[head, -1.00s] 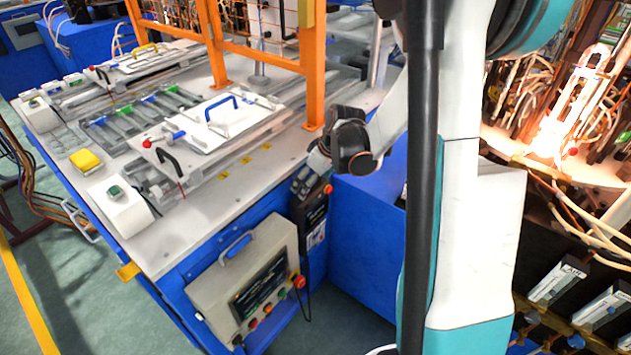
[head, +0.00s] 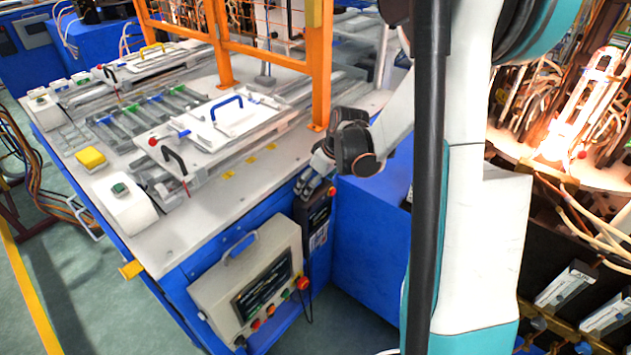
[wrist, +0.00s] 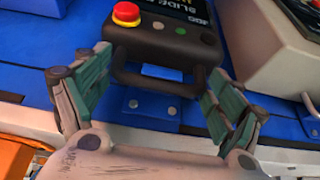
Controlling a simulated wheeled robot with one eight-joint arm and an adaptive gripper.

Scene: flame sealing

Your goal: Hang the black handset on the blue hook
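The black handset (head: 318,218) is upright against the blue side of the workbench in the head view. In the wrist view the handset (wrist: 165,40) shows its red button, part of its screen and a black loop handle. A blue bracket plate with screws (wrist: 152,104) sits beside the handle, and a paler blue piece shows inside the loop. I cannot tell whether the handle rests on this hook. My gripper (wrist: 160,98) is open, its green-padded fingers on either side of the handle with gaps. In the head view my gripper (head: 318,176) is just above the handset's top.
A beige control box (head: 250,280) with a screen and buttons is mounted left of the handset. The workbench top (head: 215,205) above carries white fixtures. An orange frame post (head: 319,70) stands behind my gripper. A blue cabinet (head: 365,240) is close on the right.

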